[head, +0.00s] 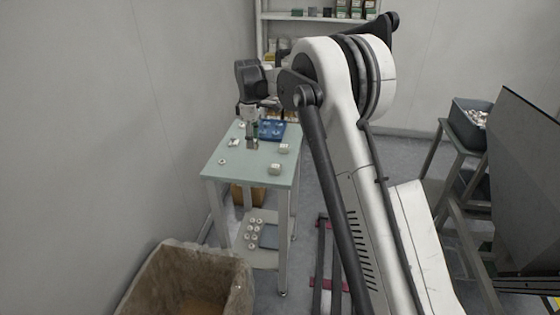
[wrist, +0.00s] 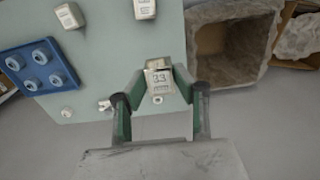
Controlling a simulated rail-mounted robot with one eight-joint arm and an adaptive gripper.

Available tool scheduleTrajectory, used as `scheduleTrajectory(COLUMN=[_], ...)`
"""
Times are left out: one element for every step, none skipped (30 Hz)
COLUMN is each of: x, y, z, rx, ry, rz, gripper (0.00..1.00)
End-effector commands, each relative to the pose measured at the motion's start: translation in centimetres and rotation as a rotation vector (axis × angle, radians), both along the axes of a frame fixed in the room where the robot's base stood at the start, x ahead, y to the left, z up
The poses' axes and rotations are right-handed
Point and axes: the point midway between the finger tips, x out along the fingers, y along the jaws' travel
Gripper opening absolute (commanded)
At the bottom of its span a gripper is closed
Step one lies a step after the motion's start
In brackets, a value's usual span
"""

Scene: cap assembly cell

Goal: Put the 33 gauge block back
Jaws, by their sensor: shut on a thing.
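The 33 gauge block (wrist: 157,77), a pale metal block with "33" on its face, sits between the fingertips of my gripper (wrist: 161,84) in the wrist view. My gripper is shut on it. In the head view my gripper (head: 252,141) points down over the table's far part, and the block is too small there to read. Two similar pale blocks stand on the table: one (head: 284,148) near the right edge and one (head: 275,169) nearer the front. They also show at the top of the wrist view (wrist: 69,15). Whether the held block touches the table is unclear.
The pale green table (head: 225,175) carries a blue tray (wrist: 17,84) with several round parts. Small round parts (head: 222,161) lie loose on the tabletop. A large lined bin (head: 190,258) stands before the table. The tabletop's front middle is clear.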

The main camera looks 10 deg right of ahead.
Motion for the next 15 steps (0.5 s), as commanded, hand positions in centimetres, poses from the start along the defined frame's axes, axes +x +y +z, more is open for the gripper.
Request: scheduleTrajectory(x=[0.3, 0.5, 0.7, 0.9, 1.1, 1.4, 1.6, 1.8, 2.1, 2.3, 2.5, 2.8, 3.0, 3.2, 3.4], y=[-0.4, -0.7, -1.3, -1.8, -2.3, -3.1, -3.7, -4.2, -4.9, -5.5, -6.1, -6.8, -7.3, -7.8, -8.5], z=[-0.2, -0.4, -0.7, -1.0, -1.4, -1.9, -2.2, -2.6, -3.1, -3.4, -3.7, -4.2, -4.6, -4.9, -5.3], rx=[0.0, 0.0, 0.0, 0.0, 0.0, 0.0, 0.0, 0.0, 0.0, 0.0, 0.0, 0.0, 0.0, 0.0, 0.0], ry=[0.0, 0.0, 0.0, 0.0, 0.0, 0.0, 0.0, 0.0, 0.0, 0.0, 0.0, 0.0, 0.0, 0.0, 0.0], rz=[0.007, 0.008, 0.008, 0.008, 0.008, 0.007, 0.006, 0.006, 0.007, 0.006, 0.005, 0.005, 0.006, 0.006, 0.006], gripper=[0.07, 0.07, 0.07, 0.07, 0.07, 0.07, 0.07, 0.07, 0.07, 0.07, 0.07, 0.07, 0.07, 0.07, 0.07])
